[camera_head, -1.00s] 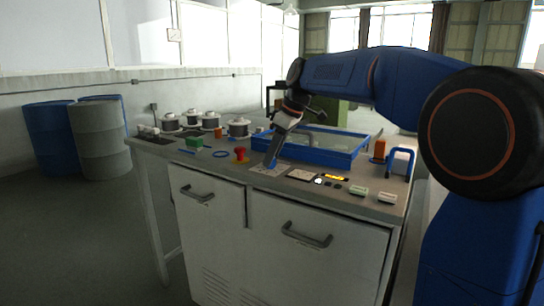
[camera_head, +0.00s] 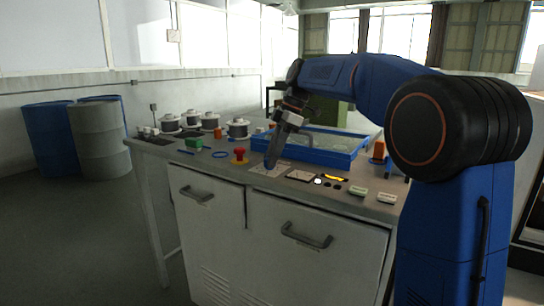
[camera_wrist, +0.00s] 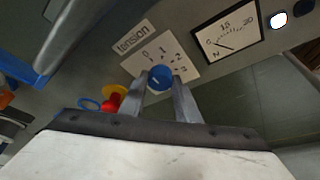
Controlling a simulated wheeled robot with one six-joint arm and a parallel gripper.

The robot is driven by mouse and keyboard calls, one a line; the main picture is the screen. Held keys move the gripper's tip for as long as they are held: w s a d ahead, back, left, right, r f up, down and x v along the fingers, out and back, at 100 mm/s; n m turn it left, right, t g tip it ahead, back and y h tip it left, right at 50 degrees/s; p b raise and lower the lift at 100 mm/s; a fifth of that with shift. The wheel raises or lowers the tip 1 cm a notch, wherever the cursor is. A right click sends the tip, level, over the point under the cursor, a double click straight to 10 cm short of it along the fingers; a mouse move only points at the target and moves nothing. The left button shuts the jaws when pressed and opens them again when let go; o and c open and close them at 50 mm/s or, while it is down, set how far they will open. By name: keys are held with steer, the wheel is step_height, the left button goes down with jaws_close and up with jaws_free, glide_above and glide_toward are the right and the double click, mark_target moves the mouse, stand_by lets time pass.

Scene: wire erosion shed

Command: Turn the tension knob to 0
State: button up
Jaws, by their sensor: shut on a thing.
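The tension knob (camera_wrist: 160,77) is a small round blue knob with a short pale mark on its face. It sits on a pale dial plate (camera_wrist: 152,52) under a "tension" label (camera_wrist: 132,37). Numbers 0, 1, 2 and 3 arc around it; 0 and 1 are on the upper side in the wrist view. I cannot tell exactly which number the mark points to. My gripper (camera_wrist: 162,86) is shut on the knob, one finger on each side. In the head view my gripper (camera_head: 270,164) reaches down to the dial plate (camera_head: 264,172) and hides the knob.
A red mushroom button (camera_wrist: 112,100) on a yellow base stands close beside the knob. A needle meter (camera_wrist: 226,32) is on the other side. A blue-rimmed tank (camera_head: 316,156) lies behind the gripper. Wire spools (camera_head: 238,129) and a green block (camera_head: 194,144) stand on the bench.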

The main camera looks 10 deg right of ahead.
stand_by(0.4)
steer(key=o, duration=1)
steer(key=shift+o, duration=0.2)
steer(key=v, duration=1.7)
steer(key=shift+r, duration=0.2)
